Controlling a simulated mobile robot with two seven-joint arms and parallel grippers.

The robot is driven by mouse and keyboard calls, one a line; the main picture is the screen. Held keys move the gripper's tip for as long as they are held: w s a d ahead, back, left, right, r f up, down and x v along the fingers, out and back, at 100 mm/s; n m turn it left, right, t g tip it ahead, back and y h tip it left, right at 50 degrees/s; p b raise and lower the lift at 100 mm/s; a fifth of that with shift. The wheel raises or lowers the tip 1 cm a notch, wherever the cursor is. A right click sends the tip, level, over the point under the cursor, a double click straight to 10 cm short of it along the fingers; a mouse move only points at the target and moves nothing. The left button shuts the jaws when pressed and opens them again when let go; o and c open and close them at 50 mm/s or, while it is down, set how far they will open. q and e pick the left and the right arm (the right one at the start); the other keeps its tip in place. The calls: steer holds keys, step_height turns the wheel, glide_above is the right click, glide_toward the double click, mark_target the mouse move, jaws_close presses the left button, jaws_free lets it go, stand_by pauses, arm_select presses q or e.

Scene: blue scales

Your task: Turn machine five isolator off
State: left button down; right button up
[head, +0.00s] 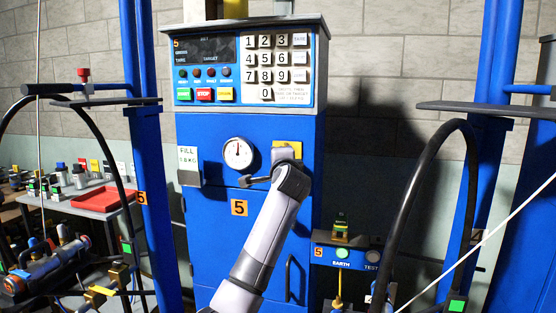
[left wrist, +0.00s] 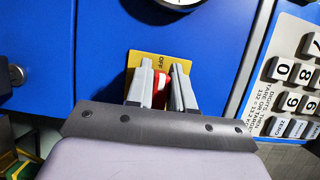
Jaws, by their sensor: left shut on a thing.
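The isolator of machine five shows in the left wrist view as a yellow plate (left wrist: 148,60) marked OFF, with a red handle (left wrist: 160,88). In the head view the yellow plate (head: 287,144) is on the blue cabinet front, right of the round dial, mostly covered by my left gripper (head: 286,156). In the left wrist view my left gripper (left wrist: 163,72) is shut on the red handle, with one grey finger on each side. The handle's exact angle is hard to tell behind the fingers. My right gripper is not in view.
The blue cabinet (head: 210,245) carries a number 5 label, a white dial (head: 238,153) and a keypad panel (head: 250,65) above. An earth/test box (head: 345,255) sits at the lower right. Black hoses (head: 425,190) arch on both sides. A red tray (head: 104,199) lies at left.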

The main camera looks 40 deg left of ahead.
arm_select(q)
steer(key=c, duration=1.1)
jaws_free()
steer(key=shift+d, duration=0.1)
steer(key=shift+b+v, duration=0.4)
steer(key=shift+v, duration=3.1)
steer(key=shift+d+f, duration=0.1)
